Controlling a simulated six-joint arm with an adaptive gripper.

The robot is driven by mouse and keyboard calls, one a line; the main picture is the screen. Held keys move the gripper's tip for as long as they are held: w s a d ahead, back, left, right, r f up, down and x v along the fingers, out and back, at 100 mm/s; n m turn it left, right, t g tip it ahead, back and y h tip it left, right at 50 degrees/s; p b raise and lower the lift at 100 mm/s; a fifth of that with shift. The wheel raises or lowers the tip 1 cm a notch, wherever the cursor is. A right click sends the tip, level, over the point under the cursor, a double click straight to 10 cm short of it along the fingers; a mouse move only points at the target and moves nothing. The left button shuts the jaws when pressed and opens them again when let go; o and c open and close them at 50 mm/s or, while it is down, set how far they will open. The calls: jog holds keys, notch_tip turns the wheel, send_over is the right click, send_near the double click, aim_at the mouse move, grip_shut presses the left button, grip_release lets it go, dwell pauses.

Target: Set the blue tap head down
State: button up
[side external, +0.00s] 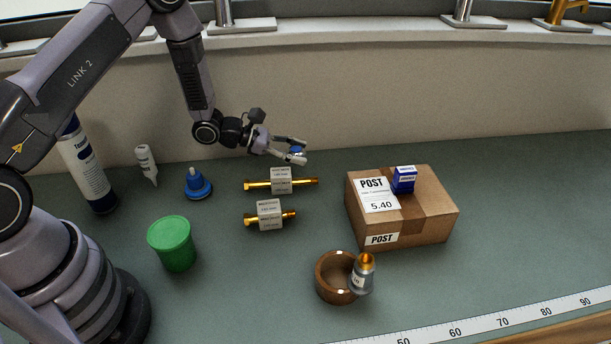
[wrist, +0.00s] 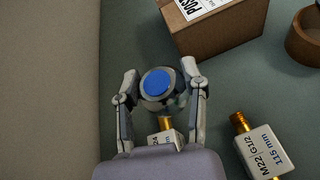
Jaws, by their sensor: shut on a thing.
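My gripper (side external: 296,156) is in the air above the counter, left of the parcel and near the back wall. It is shut on the blue tap head (side external: 298,149), of which little shows in the side view. In the wrist view, the tap head (wrist: 158,83) shows a round blue top with a grey rim. It sits between the two fingers of my gripper (wrist: 160,78). Its lower part is mostly hidden, and a brass fitting (wrist: 165,124) shows below it in the picture.
Two brass fittings with labelled blocks (side external: 281,180) (side external: 269,214) lie left of the cardboard parcel (side external: 432,215), which carries a small blue box (side external: 404,179). A wooden bowl (side external: 326,283), green tub (side external: 171,244) and blue cone-shaped item (side external: 197,186) stand around. Counter (side external: 500,240) right of the parcel is clear.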

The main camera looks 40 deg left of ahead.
jog(key=s+d+f+m+g+h, duration=0.35)
jog(key=s+d+m+g, duration=0.35)
jog(key=s, duration=0.7)
jog(key=m+g, duration=0.5)
jog(key=g, duration=0.2)
send_over(257, 304)
notch_tip(257, 304, down, 2)
jog(key=shift+f+y, duration=0.2)
jog(key=shift+y, duration=0.25)
jog(key=shift+t, duration=0.3)
notch_tip(257, 304, down, 6)
jog(key=shift+r, duration=0.15)
jog(key=shift+f, duration=0.25)
jog(key=shift+f, duration=0.1)
jog(key=o, duration=1.1)
jog(key=shift+o, duration=0.2)
